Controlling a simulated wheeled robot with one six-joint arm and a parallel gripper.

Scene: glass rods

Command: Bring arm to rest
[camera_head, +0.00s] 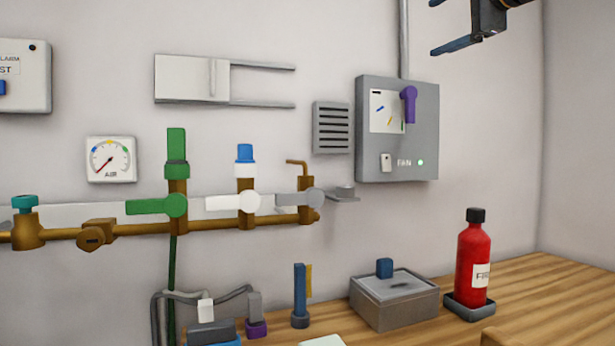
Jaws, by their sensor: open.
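My gripper (446,27) is at the top right of the head view, partly cut off by the upper edge. Its blue-grey fingers are spread apart with nothing between them. It hangs in the air above and to the right of the grey fan box (427,130) and touches nothing that I can see. The rest of my arm is out of view.
A brass pipe (130,228) with green and white valves runs along the wall. On the wooden bench (545,290) stand a red bottle (472,262) in a tray, a grey lidded box (395,302) and a blue post (299,290). Air around the gripper is clear.

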